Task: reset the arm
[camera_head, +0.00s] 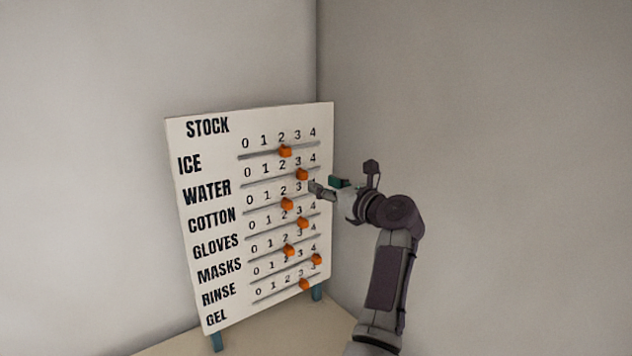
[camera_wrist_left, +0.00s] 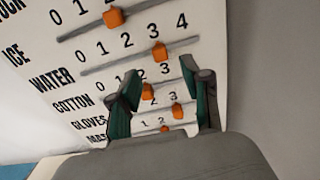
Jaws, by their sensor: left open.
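My left gripper (camera_head: 324,187) is open and empty at the right edge of the white stock board (camera_head: 205,155), near the right ends of the water and cotton rows. In the left wrist view its two fingers (camera_wrist_left: 162,75) stand apart before the board. The orange cotton slider (camera_head: 287,204) shows between the fingers in the left wrist view (camera_wrist_left: 148,91), with no visible grip on it. The orange water slider (camera_head: 302,174) is near 3, to the left of the gripper. My right gripper is not in view.
Other orange sliders sit on the ice (camera_head: 285,151), gloves (camera_head: 303,223), masks (camera_head: 289,250), rinse (camera_head: 316,260) and gel (camera_head: 304,284) rows. The board stands on blue legs (camera_head: 216,341) on a pale surface in a wall corner. The space to the right of my arm looks clear.

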